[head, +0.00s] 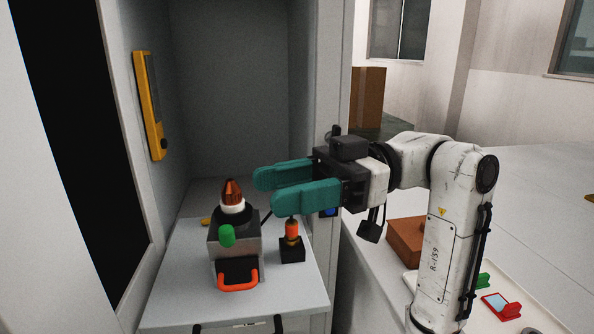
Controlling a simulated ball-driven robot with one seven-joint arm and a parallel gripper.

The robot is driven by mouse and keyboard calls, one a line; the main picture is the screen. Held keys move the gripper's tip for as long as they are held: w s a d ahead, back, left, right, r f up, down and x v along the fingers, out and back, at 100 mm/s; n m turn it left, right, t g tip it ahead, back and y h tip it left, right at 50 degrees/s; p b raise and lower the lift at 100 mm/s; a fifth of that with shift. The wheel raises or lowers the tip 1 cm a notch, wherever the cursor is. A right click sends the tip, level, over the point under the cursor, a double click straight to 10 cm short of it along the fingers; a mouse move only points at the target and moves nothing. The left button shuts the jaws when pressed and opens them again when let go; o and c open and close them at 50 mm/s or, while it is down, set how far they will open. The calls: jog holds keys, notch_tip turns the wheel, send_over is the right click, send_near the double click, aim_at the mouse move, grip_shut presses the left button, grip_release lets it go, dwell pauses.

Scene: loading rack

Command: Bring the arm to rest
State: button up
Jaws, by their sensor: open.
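My gripper (262,190) has two teal fingers that are spread apart, with nothing between them. It points left into the open cabinet, above a pale shelf (180,296). My white arm (448,240) rises at the right and bends left to the gripper. Below and left of the fingers, a grey device (244,248) with an orange-tipped top, a green knob and an orange handle stands on the shelf. Beside it, partly under the nearer finger, a small black block (291,250) holds an upright orange piece (292,229).
The cabinet's side walls stand close to the gripper. A yellow handheld device (150,105) is on the left wall. A brown box (405,240), a red piece (502,305) and a green piece (484,281) lie by the arm at right. A taller brown box (368,97) is behind.

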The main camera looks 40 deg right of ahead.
jog(key=shift+s+r, duration=0.35)
jog(key=shift+s, duration=0.5)
jog(key=shift+a, duration=0.1)
